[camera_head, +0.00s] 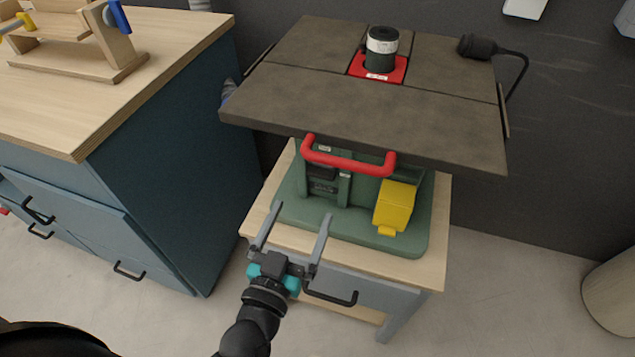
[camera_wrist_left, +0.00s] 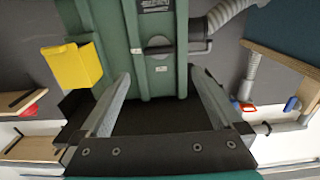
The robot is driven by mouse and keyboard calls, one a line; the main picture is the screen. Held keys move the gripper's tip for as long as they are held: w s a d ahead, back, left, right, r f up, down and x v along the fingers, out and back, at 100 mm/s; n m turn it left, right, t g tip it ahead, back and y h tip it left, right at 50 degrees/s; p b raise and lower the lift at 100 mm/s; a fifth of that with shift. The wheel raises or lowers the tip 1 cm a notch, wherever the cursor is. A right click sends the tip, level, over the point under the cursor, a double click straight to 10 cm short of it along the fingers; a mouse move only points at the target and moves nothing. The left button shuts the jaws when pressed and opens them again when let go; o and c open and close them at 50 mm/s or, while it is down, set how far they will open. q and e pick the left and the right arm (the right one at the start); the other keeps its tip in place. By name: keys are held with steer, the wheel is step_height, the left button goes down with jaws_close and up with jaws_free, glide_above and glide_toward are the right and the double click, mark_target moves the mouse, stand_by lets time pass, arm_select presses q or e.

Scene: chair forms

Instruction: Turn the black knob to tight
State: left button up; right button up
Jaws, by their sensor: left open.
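A green machine (camera_head: 355,225) stands on a small wooden-topped cabinet under a dark grey tabletop (camera_head: 300,125). A black, rounded knob-like part (camera_head: 478,47) with a bent black cable or rod sits at the tabletop's far right edge. A dark handle or knob (camera_wrist_left: 157,47) shows on the green housing in the left wrist view; I cannot tell which part is the task's knob. My left gripper (camera_head: 297,213) is open and empty in front of the green machine, below the red handle (camera_head: 348,160). Its fingers (camera_wrist_left: 158,76) point toward the housing.
A yellow box (camera_head: 394,205) is on the machine's right front; it also shows in the left wrist view (camera_wrist_left: 73,65). A black and white cylinder (camera_head: 381,48) rises from a red plate. A blue workbench (camera_head: 165,140) stands left.

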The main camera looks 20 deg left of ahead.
mark_target(319, 176)
arm_select(q)
steer(key=w+b, duration=0.1)
steer(key=w, duration=0.7)
steer(key=shift+w+d+f+b, duration=0.1)
steer(key=shift+d+b, duration=0.05)
steer(key=shift+b, duration=0.25)
steer(key=shift+w, duration=0.65)
arm_select(e)
steer(key=shift+w+a+r, duration=0.55)
steer(key=shift+w+r, duration=0.1)
steer(key=shift+r, duration=0.25)
steer(key=shift+w+a+r, duration=0.55)
steer(key=shift+w+r, duration=0.1)
steer(key=shift+r, duration=0.2)
arm_select(q)
steer(key=c, duration=1.3)
